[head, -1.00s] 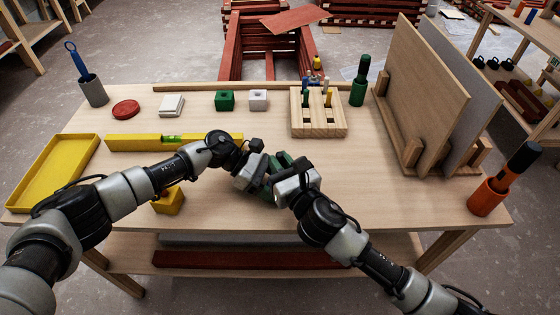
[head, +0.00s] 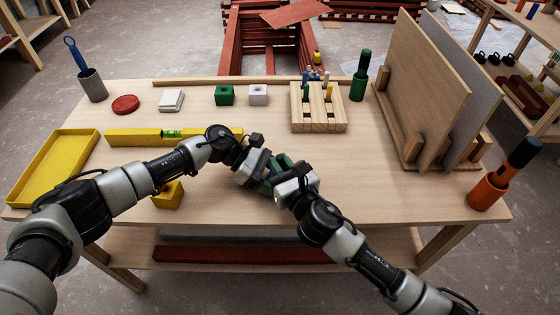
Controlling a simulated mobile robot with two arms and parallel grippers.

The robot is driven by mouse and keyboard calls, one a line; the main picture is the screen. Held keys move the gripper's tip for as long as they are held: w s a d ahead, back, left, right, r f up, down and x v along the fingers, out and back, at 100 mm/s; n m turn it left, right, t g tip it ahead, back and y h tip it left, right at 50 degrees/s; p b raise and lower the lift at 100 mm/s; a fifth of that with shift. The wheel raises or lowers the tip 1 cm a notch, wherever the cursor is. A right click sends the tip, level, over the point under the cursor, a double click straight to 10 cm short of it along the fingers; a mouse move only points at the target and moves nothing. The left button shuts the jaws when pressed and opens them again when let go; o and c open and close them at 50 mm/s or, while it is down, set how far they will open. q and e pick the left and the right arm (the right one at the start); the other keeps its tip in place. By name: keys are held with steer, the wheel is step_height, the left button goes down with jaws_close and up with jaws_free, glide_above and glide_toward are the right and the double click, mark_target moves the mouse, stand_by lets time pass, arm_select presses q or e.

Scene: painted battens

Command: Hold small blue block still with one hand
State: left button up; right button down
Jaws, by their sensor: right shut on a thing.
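My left gripper (head: 257,168) and my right gripper (head: 283,178) meet close together low over the middle of the table (head: 350,180). Dark green parts show around their tips. Between them is a small dark bluish piece (head: 273,171), mostly covered by the grippers; I take it for the small blue block. My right gripper is shut on it. My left gripper is right beside it on the left; whether its fingers are open or shut, or touch the block, is hidden.
A yellow level (head: 125,137) lies behind my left arm, with a yellow block (head: 168,196) in front. A yellow tray (head: 30,190) is at far left. Behind stand a green block (head: 224,95), a white block (head: 258,94) and a wooden rack (head: 318,127). Upright panels (head: 430,90) stand right.

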steer(key=shift+f, duration=1)
steer(key=c, duration=1)
jaws_free()
steer(key=shift+s+a, duration=0.1)
arm_select(q)
steer(key=shift+d, duration=0.1)
arm_select(e)
steer(key=shift+s+f, duration=0.1)
steer(key=shift+s, duration=0.05)
steer(key=shift+s+d, duration=0.2)
steer(key=shift+s, duration=0.15)
steer(key=v, duration=1.1)
steer(key=shift+w+d, duration=0.15)
arm_select(q)
steer(key=o, duration=0.8)
